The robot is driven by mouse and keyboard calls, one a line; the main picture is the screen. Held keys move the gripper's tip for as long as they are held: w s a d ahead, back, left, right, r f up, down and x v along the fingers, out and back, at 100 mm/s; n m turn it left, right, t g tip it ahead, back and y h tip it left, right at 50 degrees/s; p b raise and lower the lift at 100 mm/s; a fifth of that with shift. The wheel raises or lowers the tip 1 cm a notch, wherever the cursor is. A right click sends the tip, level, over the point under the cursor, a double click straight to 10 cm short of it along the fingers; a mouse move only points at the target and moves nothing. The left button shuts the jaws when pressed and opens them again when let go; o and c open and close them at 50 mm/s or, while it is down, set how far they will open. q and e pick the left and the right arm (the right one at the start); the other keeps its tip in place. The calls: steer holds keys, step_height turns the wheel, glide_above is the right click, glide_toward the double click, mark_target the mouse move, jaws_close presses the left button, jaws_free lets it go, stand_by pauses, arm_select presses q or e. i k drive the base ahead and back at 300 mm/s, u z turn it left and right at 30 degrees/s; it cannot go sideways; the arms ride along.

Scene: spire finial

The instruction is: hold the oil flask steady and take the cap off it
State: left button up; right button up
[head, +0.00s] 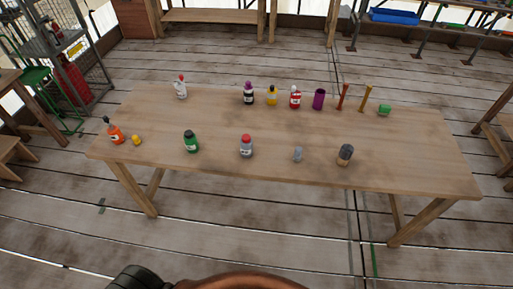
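Several small bottles stand on the wooden table, and I cannot tell for sure which is the oil flask. In the front row are an orange bottle with a dark spout (115,134), a green bottle with a dark cap (191,142) and a grey bottle with a red cap (246,147). In the back row are a white bottle with a red top (181,87), a black bottle with a purple top (248,94), a yellow bottle with a dark top (272,96) and a red-and-white bottle (295,97). Neither gripper is in view.

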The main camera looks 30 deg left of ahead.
mark_target(191, 145)
steer(key=z, duration=1.25)
steer(key=k, duration=1.1)
steer(key=u, duration=1.85)
steer(key=i, duration=0.5)
steer(key=u, duration=0.1)
